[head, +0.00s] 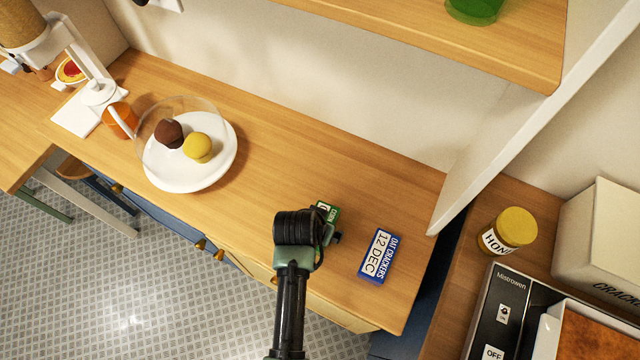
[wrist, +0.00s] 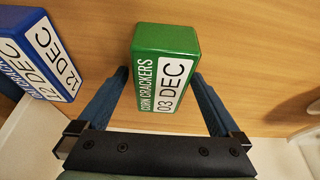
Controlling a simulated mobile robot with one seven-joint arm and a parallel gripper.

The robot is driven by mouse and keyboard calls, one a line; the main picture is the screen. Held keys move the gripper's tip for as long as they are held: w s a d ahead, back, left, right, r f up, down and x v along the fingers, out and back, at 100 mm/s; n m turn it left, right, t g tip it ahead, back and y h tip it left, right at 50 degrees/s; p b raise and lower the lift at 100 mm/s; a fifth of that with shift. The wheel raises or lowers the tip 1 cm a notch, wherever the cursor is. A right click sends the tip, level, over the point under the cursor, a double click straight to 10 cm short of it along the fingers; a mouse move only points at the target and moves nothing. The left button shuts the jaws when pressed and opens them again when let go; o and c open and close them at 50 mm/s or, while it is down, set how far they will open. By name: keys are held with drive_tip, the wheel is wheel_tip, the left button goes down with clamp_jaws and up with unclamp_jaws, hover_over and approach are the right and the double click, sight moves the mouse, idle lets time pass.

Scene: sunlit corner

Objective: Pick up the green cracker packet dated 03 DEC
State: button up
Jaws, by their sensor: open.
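The green cracker packet (wrist: 165,62) stands on the wooden counter in the wrist view, with "CORN CRACKERS" and "03 DEC" on its label. My gripper (wrist: 165,90) is open, with one blue finger on each side of the packet's near part; I cannot tell if either touches it. In the head view my gripper (head: 318,240) covers most of the green packet (head: 328,209), and only part of it shows. A blue oat cracker packet (head: 379,257) dated 12 DEC is to the right; it also shows at the left of the wrist view (wrist: 38,50).
A white plate (head: 190,180) with a brown and a yellow ball-shaped item under a clear dome stands to the left. A honey jar (head: 507,231) and a Mistrowen appliance (head: 500,305) are at the right, past a white upright panel (head: 530,120). A shelf (head: 450,35) overhangs the back.

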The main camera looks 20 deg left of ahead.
idle(0.3)
drive_tip(key=c, duration=1.5)
